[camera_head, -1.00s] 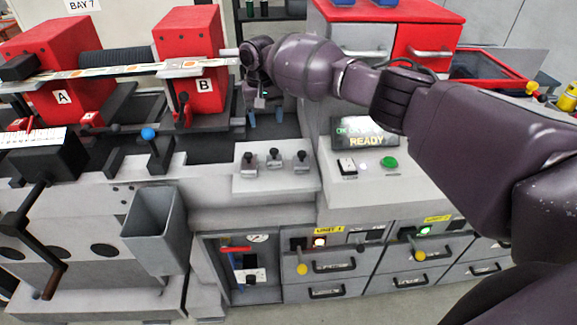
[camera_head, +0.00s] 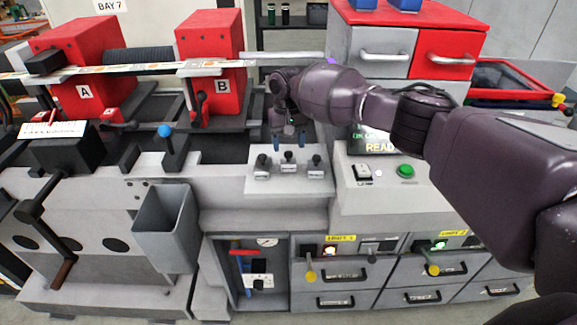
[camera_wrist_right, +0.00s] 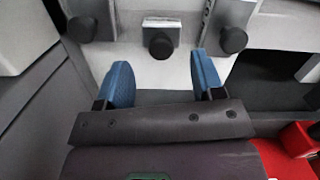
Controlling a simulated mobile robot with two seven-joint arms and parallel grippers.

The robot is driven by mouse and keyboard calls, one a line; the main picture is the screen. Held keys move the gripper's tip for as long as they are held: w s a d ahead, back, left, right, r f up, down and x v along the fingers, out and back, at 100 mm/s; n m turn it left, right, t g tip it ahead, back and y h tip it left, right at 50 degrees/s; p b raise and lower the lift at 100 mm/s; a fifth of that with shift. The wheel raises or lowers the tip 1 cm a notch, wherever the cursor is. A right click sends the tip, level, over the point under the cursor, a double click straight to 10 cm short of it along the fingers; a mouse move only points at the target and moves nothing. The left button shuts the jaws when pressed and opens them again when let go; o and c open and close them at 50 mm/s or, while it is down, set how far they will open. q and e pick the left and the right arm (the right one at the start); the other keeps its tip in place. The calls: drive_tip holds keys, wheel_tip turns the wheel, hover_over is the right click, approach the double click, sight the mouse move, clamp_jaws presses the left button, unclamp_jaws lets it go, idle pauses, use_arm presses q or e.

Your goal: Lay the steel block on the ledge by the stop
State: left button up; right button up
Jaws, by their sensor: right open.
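My right gripper (camera_head: 288,142) points down, open and empty, with blue fingertips just behind a light grey plate (camera_head: 288,184). In the right wrist view its fingertips (camera_wrist_right: 163,82) are apart, with nothing between them. Three small steel pieces with black knobs stand in a row on the plate: left (camera_head: 262,166), middle (camera_head: 288,162) and right (camera_head: 316,167). The middle piece (camera_wrist_right: 160,36) lies ahead of the gap between the fingertips, not touching them. I cannot tell which piece is the steel block, nor pick out the ledge and stop. My left gripper is not in view.
Red housings A (camera_head: 85,70) and B (camera_head: 212,60) stand at the left, with a label strip (camera_head: 130,70) across them. A grey bin (camera_head: 166,225) hangs on the front. A console with a green button (camera_head: 406,171) and drawers (camera_head: 345,274) are at the right.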

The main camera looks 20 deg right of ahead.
sight(288, 152)
drive_tip(key=f+b, duration=0.1)
drive_tip(key=f, duration=0.1)
drive_tip(key=s+f+b, duration=0.1)
drive_tip(key=f+b, duration=0.1)
drive_tip(key=shift+a+f, duration=0.15)
drive_tip(key=shift+f, duration=0.25)
drive_tip(key=shift+r, duration=0.1)
drive_tip(key=shift+c, duration=0.4)
drive_tip(key=c, duration=0.7)
drive_tip(key=shift+r, duration=0.1)
